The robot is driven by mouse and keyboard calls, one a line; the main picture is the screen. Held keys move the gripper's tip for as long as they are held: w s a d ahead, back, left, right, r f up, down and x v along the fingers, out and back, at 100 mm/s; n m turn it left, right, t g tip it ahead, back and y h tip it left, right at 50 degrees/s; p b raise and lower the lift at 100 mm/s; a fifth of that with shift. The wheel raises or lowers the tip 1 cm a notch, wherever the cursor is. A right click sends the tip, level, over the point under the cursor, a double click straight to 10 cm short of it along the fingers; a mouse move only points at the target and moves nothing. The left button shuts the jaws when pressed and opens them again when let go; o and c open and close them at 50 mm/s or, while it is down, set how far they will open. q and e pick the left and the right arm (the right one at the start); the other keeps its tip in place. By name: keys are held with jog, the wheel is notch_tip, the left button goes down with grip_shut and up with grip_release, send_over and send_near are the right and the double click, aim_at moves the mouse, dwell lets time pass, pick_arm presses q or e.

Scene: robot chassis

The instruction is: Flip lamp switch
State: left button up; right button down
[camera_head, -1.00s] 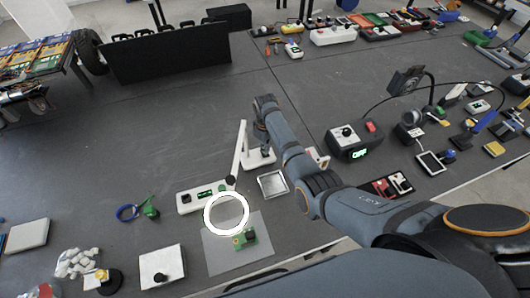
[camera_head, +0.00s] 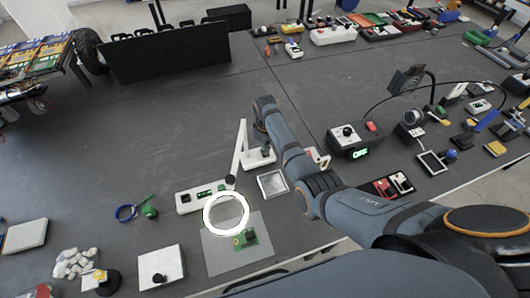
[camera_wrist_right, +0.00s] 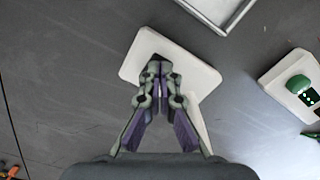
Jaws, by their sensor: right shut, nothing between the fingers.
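A desk lamp with a round white ring head (camera_head: 245,214) stands on the grey table. Its thin white arm (camera_head: 237,155) runs up to a white base plate (camera_head: 262,163). My right gripper (camera_head: 262,133) is at this base, partly hidden behind my own arm. In the right wrist view the gripper (camera_wrist_right: 159,68) is shut and empty, with its fingertips over the white base plate (camera_wrist_right: 200,78). My left gripper is not in view.
A white bar with green parts (camera_head: 185,203) and a silver square tray (camera_head: 272,183) are close by. A black box with a green display (camera_head: 345,143) stands to the right. A grey mat with a green board (camera_head: 215,262) lies in front.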

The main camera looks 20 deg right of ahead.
jog(key=shift+s+f+b, duration=0.1)
jog(key=shift+f+b, duration=0.25)
jog(key=shift+f, duration=0.25)
notch_tip(320, 180, up, 7)
jog(key=p, duration=0.8)
jog(key=shift+r, duration=0.1)
dwell(0.4)
